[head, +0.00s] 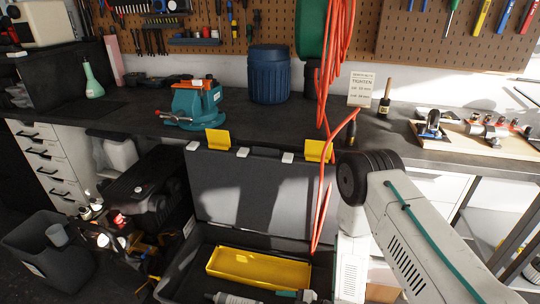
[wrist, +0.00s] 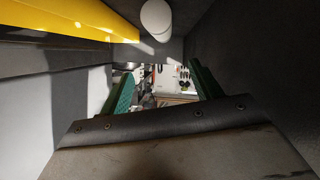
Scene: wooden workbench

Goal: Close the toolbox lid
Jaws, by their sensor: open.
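The toolbox (head: 200,240) stands open in front of the bench in the head view. Its grey lid (head: 240,185) stands raised at the back, with two yellow latches (head: 217,140) along its top edge. A yellow tray (head: 258,267) lies inside the box. My gripper (wrist: 163,85) is open in the wrist view, with its two green fingers apart and nothing seen between them. Dark grey surfaces surround it, and a yellow part shows at the top left. I cannot tell whether it touches the toolbox.
Red cables (head: 325,165) hang in front of the lid's right side. A blue vise (head: 196,103) and blue barrel (head: 268,75) stand on the bench (head: 115,108) behind. A dark bin (head: 45,262) and clutter occupy the floor at left. My arm fills the right.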

